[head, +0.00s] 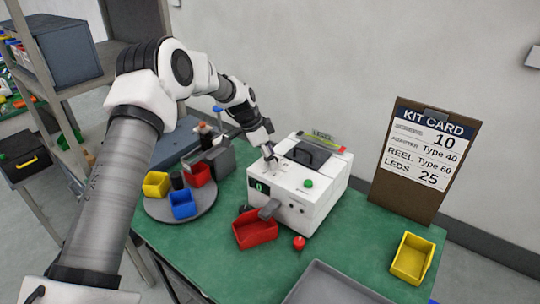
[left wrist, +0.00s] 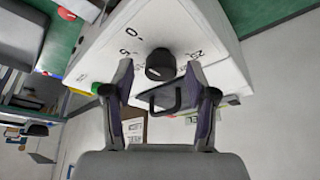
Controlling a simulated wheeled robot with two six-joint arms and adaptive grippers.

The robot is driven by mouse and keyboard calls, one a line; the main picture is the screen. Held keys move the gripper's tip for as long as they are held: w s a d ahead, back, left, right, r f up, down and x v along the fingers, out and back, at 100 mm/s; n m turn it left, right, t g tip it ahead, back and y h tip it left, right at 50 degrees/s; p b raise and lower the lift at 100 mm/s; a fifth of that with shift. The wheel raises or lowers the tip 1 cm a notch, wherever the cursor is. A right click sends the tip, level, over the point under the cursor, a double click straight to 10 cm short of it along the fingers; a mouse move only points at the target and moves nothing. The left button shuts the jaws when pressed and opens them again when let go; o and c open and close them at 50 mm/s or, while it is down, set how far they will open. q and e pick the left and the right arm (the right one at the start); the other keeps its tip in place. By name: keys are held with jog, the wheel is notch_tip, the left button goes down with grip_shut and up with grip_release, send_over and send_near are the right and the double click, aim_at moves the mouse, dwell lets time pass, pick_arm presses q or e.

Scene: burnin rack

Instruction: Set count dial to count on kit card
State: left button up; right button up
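The white counter machine (head: 322,205) stands on the green table, its small dark front display (head: 259,188) seeming to read 0. My left gripper (head: 269,152) is over that panel and hides the dial in the head view. In the left wrist view its two fingers (left wrist: 158,78) are open, spread on either side of the dial; contact is not visible. The kit card (head: 428,150) lists screws 10, adapter Type 40, reel Type 60, LEDs 25. My right gripper is out of view.
A red bin (head: 256,232) sits below the machine's chute, with a red knob-like object (head: 299,243) beside it. A round grey tray (head: 165,210) holds coloured bins at left. A yellow bin (head: 411,258) and grey tray (head: 330,285) are at front right. A black handle (left wrist: 178,101) rises near my fingers.

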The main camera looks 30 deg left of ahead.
pick_arm(q)
grip_shut()
